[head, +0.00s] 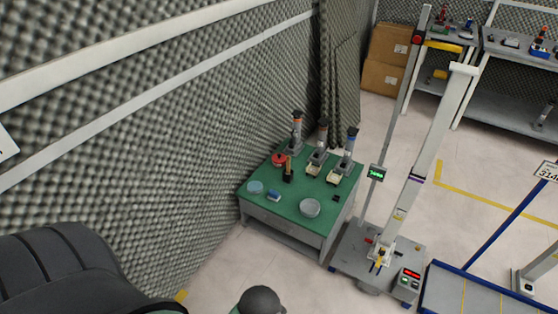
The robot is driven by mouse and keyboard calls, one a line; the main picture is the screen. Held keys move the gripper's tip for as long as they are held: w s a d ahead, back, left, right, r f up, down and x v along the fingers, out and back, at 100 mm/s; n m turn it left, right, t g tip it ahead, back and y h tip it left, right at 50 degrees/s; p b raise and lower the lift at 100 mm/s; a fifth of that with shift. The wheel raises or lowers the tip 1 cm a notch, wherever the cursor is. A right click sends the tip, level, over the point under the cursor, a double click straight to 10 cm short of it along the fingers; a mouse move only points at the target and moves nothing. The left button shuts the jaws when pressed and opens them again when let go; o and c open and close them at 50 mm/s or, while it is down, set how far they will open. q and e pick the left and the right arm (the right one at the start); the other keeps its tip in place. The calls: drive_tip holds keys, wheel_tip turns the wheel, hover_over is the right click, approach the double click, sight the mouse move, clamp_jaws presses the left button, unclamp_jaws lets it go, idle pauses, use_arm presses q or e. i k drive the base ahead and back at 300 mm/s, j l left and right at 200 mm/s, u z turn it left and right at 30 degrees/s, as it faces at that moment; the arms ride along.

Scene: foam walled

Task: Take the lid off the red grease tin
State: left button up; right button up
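A small round red object (278,160), which looks like the red grease tin, is on the green-topped table (256,205), near its back left edge by the foam wall. It is too small and far off to tell the lid from the tin. A dark upright item with a brown top stands just right of it and partly overlaps it. Neither of my grippers is in view.
The table also holds several bench devices (322,148), a blue round dish (255,187), a small blue item (274,196) and a grey bowl (310,208). A tall test stand (420,170) stands right of the table.

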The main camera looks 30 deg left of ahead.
sight(279, 158)
drive_tip(key=i+j+u, duration=0.2)
drive_tip(key=i+j, duration=0.4)
drive_tip(key=i+j+u, duration=0.2)
drive_tip(key=i+j, duration=0.45)
drive_tip(key=i+j+u, duration=0.2)
drive_tip(key=i+j, duration=0.25)
drive_tip(key=i, duration=0.2)
